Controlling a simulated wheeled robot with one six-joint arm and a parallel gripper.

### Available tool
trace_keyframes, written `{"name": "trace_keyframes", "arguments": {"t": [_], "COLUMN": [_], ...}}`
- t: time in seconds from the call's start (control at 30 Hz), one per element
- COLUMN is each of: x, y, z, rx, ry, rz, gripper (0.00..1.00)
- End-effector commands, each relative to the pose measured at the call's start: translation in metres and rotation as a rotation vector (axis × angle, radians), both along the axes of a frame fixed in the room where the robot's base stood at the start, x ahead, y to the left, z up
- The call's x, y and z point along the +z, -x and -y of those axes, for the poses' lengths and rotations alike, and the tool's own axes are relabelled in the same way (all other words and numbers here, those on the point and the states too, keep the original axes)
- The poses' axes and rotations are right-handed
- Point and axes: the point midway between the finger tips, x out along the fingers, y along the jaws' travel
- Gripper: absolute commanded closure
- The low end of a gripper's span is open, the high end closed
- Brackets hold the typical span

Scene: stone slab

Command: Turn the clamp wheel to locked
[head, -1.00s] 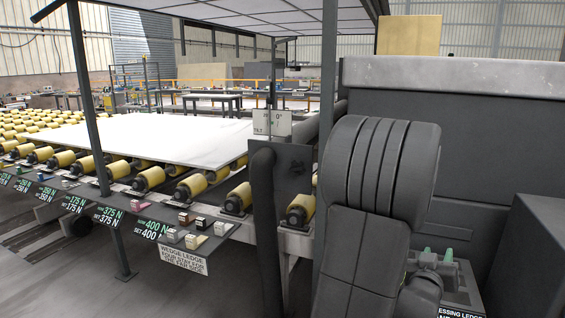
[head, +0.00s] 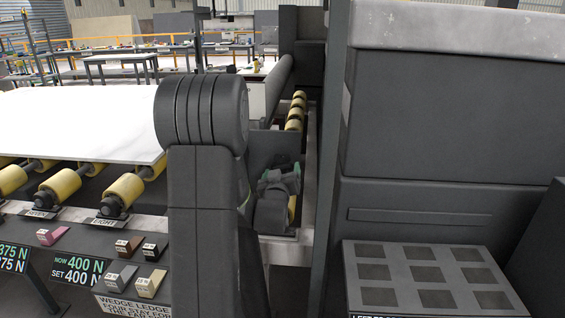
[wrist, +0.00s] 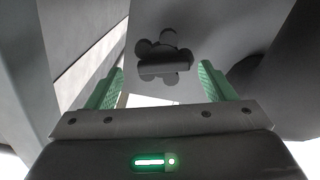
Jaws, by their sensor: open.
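In the wrist view the clamp wheel (wrist: 164,58) is a dark lobed handwheel with a bar across it, on a grey plate. It sits ahead of my gripper (wrist: 161,72), roughly between its two green fingers. The fingers are apart, with nothing gripped; the wheel appears beyond their tips. In the head view my gripper (head: 284,168) is beyond my upright arm link, in front of a dark plate (head: 272,146). The wheel cannot be made out there, and any lock marking is not visible.
A white slab (head: 75,118) lies on yellow rollers (head: 122,190) at left. The wedge ledge (head: 75,254) in front carries several small blocks. A tall dark machine housing (head: 440,130) and a tray with dark square recesses (head: 397,252) stand at right.

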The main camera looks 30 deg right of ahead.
Motion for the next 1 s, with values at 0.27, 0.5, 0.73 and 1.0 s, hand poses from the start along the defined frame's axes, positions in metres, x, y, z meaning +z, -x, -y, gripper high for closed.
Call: {"name": "trace_keyframes", "arguments": {"t": [0.27,0.5,0.73,1.0], "x": [0.001,0.000,0.000,0.000], "y": [-0.034,-0.040,-0.040,-0.040], "z": [0.021,0.025,0.024,0.024], "rx": [0.000,0.000,0.000,0.000], "ry": [0.000,0.000,0.000,0.000], "rz": [0.000,0.001,0.001,0.001], "gripper": [0.24,0.24,0.35,0.68]}}
